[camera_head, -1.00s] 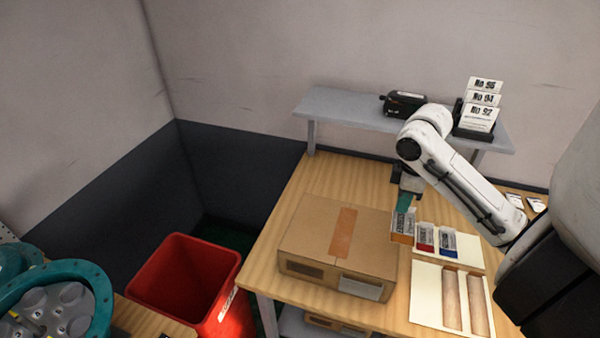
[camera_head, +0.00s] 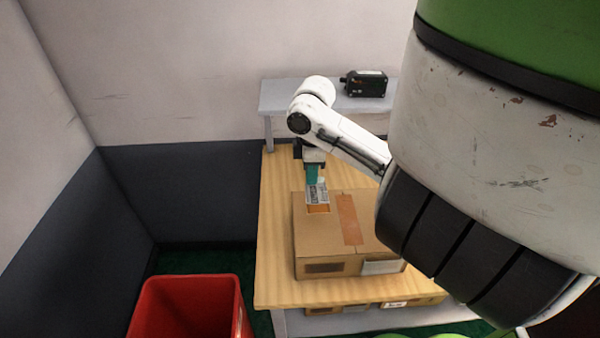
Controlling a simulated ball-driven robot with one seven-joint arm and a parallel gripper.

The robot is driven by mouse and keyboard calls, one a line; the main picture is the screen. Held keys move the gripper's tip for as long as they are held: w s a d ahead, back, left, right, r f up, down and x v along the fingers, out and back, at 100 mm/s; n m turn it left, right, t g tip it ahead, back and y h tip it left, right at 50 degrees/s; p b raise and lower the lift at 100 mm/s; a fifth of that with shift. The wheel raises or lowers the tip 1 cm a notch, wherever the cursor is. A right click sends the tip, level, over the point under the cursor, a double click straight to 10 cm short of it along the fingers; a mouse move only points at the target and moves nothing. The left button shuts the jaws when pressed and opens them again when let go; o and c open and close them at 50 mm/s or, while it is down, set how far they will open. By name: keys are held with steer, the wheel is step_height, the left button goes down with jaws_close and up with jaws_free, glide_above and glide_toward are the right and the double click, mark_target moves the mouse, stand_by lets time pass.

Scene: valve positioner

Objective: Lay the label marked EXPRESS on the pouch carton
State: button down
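The pouch carton (camera_head: 322,238) is a closed brown cardboard box with an orange tape strip on its top. It stands on the wooden table. My gripper (camera_head: 313,177), with teal fingers, is shut on a white and grey label with an orange band (camera_head: 317,194). The label hangs upright from the fingertips, at the far left part of the carton's top. I cannot tell whether its lower edge touches the carton. Its print is too small to read. The other labels seen earlier are hidden behind my arm.
A grey shelf (camera_head: 290,97) at the back bears a black device (camera_head: 365,84). A red bin (camera_head: 190,305) stands on the floor left of the table. The wooden table (camera_head: 275,215) is bare left of the carton. My arm hides the table's right side.

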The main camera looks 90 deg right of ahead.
steer(key=shift+f+b, duration=3.35)
steer(key=shift+f, duration=0.5)
steer(key=shift+f+b, duration=0.3)
steer(key=shift+f, duration=0.15)
steer(key=c, duration=1.3)
jaws_free()
steer(key=shift+r, duration=0.1)
step_height(320, 180, up, 11)
steer(key=p, duration=0.1)
steer(key=shift+f+p, duration=0.2)
steer(key=shift+p, duration=0.1)
